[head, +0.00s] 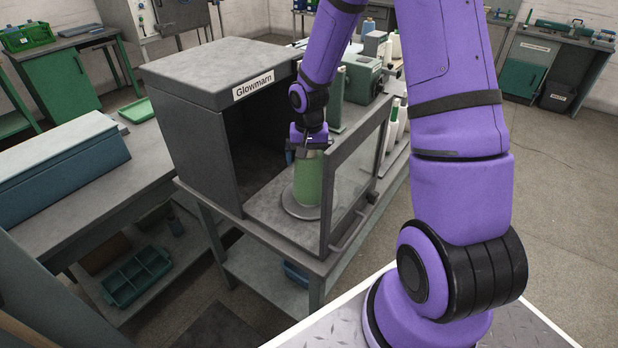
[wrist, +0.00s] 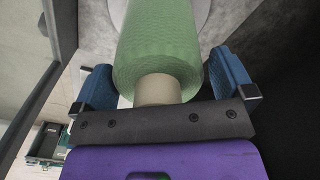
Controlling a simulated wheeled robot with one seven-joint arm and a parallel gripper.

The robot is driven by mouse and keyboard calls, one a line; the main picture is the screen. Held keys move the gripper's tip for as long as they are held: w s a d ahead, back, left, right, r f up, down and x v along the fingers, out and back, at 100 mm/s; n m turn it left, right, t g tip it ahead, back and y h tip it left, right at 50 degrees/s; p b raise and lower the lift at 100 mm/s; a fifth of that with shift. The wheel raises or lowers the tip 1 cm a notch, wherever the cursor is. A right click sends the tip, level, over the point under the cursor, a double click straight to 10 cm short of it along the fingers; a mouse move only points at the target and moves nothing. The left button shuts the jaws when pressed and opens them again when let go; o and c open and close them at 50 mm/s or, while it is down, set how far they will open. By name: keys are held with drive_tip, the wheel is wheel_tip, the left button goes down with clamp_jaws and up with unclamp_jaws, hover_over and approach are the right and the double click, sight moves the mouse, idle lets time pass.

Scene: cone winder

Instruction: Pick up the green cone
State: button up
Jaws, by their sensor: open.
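The green cone (head: 308,181) stands upright on a round grey base plate (head: 291,207) at the open front of a grey cabinet labelled "Glowmarn" (head: 222,75). My gripper (head: 308,150) is just above the cone's top, pointing down. In the wrist view the green cone (wrist: 158,52) lies ahead, with its tan core end (wrist: 158,89) between the two blue fingers of my open gripper (wrist: 161,88). There are gaps on both sides of the core. The cone's lower part is cut off in the wrist view.
The cabinet's glazed door (head: 357,180) stands open close to the right of the cone. White cones (head: 391,128) and a green machine (head: 362,75) stand behind the door. A blue box (head: 65,165) lies on the left bench.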

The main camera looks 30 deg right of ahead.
drive_tip(key=shift+c, duration=0.2)
drive_tip(key=c, duration=0.7)
drive_tip(key=shift+c, duration=0.2)
